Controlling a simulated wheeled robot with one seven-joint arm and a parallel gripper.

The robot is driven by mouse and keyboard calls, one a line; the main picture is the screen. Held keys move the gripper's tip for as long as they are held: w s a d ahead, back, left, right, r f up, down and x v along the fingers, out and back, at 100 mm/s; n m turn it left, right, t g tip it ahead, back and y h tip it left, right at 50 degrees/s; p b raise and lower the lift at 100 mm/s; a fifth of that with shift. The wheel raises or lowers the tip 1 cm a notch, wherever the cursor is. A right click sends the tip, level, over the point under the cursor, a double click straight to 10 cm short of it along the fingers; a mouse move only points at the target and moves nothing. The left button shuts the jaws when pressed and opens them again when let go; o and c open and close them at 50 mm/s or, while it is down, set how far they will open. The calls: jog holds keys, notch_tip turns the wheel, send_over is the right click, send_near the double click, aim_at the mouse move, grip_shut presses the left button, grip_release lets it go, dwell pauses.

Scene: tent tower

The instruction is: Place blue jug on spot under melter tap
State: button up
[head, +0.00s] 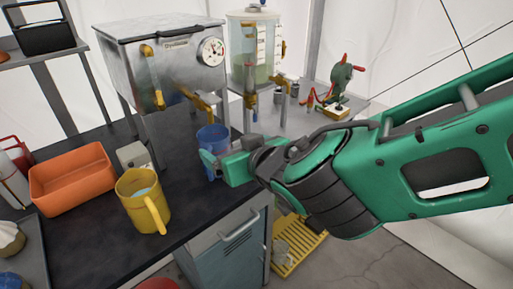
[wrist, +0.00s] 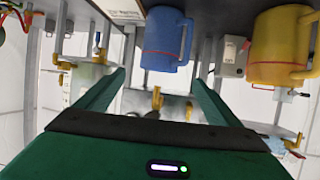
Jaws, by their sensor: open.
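The blue jug (head: 212,138) stands upright on the dark counter, close to its right edge. In the wrist view, which looks upside down, the jug (wrist: 164,40) appears just beyond the fingertips, between their lines, with its handle to the right. The steel melter (head: 165,60) with a round dial stands behind, and its brass tap (head: 200,103) is close above and behind the jug in the head view. My gripper (head: 208,163) is open in front of the jug, hiding its lower part; its open fingers (wrist: 160,78) hold nothing. No marked spot is distinguishable under the tap.
A yellow jug (head: 143,200) stands on the dark counter (head: 100,240) at the front, by an orange bin (head: 72,180) and a small grey box (head: 133,156). A clear tank (head: 253,50) with brass taps stands behind right. A yellow crate (head: 300,245) is on the floor.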

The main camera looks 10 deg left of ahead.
jog(key=w+d+f+m+g+h, duration=0.1)
jog(key=w+d+m+h, duration=0.15)
jog(key=d, duration=0.85)
jog(key=w+d+f+m+g+h, duration=0.15)
jog(key=d+h, duration=0.25)
jog(key=d, duration=0.6)
jog(key=w+d+f+m+h, duration=0.2)
jog(key=w+d+m+h, duration=0.1)
jog(key=d, duration=0.8)
jog(key=s+d+f+m+g+h, duration=0.1)
jog(key=s+d+m+g, duration=0.3)
jog(key=d, duration=0.7)
jog(key=s+d+m+g, duration=0.1)
jog(key=s+d, duration=0.2)
jog(key=s, duration=0.4)
jog(key=s+d+m+g+y, duration=0.1)
jog(key=s+d+g, duration=0.1)
jog(key=s, duration=0.5)
jog(key=s+d+f+m+g+y, duration=0.1)
jog(key=s+d, duration=0.4)
jog(key=s, duration=0.2)
jog(key=shift+s, duration=0.3)
